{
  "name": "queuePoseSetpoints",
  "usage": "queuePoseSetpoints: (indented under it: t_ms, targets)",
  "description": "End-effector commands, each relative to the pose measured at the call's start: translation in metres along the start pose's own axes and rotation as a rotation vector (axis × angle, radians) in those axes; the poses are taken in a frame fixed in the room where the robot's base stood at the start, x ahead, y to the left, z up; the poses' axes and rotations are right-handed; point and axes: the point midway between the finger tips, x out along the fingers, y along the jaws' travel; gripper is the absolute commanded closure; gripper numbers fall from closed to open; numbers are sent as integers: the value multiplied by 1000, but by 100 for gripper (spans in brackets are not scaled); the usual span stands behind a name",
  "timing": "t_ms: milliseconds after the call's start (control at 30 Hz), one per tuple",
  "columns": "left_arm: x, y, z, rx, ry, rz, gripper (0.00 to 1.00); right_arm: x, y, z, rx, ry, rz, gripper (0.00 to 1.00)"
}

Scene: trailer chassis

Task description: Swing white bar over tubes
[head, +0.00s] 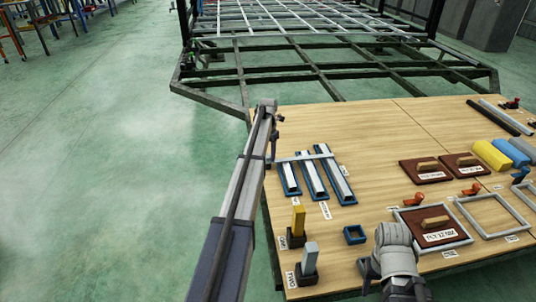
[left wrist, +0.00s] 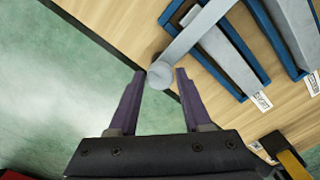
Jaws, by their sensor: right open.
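In the left wrist view the bar (left wrist: 198,30) runs from upper right to a round end knob (left wrist: 160,75). My left gripper (head: 273,152) is at the bar's left end; in the left wrist view its purple fingers (left wrist: 161,73) are apart, one on each side of the knob. A firm grip is not visible. My right gripper (head: 369,268) is low over the table's front, largely hidden by its own wrist, and is away from the bar.
The wooden table (head: 375,130) has clear room behind the bar. Yellow and grey upright blocks (head: 298,222) and a small blue square frame (head: 355,235) stand in front. Brown plates (head: 425,170), grey frames (head: 490,215) and coloured rolls (head: 491,156) are at right. A metal chassis (head: 300,75) lies beyond.

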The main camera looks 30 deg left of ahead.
Motion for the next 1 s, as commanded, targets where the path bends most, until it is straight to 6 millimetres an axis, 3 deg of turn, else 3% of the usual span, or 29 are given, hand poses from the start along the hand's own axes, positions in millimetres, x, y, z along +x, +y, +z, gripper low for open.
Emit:
queuePoseSetpoints:
  t_ms: [200,633,1000]
  targets:
    - [0,0,0,1,0,0,28,0,0,0,0,0,0,50]
    - [-8,0,0,2,0,0,28,-8,1,0,1,0,1,50]
    - [-52,0,0,1,0,0,28,-52,6,4,9,-3,4,50]
